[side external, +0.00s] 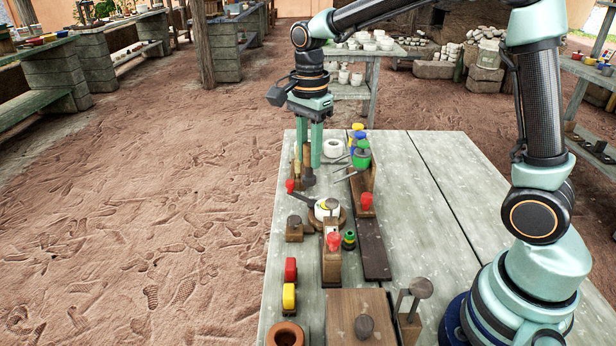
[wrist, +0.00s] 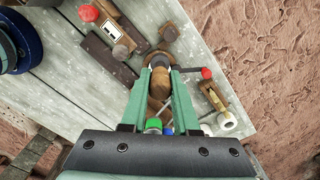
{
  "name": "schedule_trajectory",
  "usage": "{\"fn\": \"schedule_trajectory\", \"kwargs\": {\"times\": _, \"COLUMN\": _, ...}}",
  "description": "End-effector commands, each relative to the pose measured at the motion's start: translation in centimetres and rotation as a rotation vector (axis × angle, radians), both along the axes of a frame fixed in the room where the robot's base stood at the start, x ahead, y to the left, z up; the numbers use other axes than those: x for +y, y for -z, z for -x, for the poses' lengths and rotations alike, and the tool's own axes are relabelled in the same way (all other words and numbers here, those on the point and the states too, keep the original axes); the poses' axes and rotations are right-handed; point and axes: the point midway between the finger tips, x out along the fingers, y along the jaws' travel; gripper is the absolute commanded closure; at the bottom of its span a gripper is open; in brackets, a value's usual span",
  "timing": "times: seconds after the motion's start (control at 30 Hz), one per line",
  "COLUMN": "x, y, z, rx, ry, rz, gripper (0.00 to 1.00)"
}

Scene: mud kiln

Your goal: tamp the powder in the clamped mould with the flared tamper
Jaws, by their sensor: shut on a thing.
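My gripper (side external: 308,172) has its two teal fingers pointing down and shut on a brown wooden tamper (side external: 308,160). The wrist view shows the tamper (wrist: 158,86) between the fingertips; its flared end is mostly hidden. The clamped mould (side external: 328,208) is round and pale, with yellow on top. It sits on a brown round base, and a clamp handle leads to a red knob (side external: 290,186). In the wrist view the mould (wrist: 158,59) lies just past the fingertips, partly covered. I cannot see the powder clearly, nor tell whether the tamper touches the mould.
A wooden rack with green (side external: 362,158), blue and yellow tops stands behind the mould, beside a white ring-like piece (side external: 333,148). Red (side external: 290,270) and yellow blocks line the left edge.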

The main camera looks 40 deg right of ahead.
Motion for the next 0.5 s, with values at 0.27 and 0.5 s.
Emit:
{"fn": "schedule_trajectory", "kwargs": {"times": 0.27, "x": -6.0, "y": 3.8, "z": -0.4, "rx": 0.001, "ry": 0.002, "rz": 0.000, "gripper": 1.00}}
{"fn": "schedule_trajectory", "kwargs": {"times": 0.5, "x": -6.7, "y": 5.0, "z": -0.4, "rx": 0.000, "ry": -0.002, "rz": 0.000, "gripper": 1.00}}
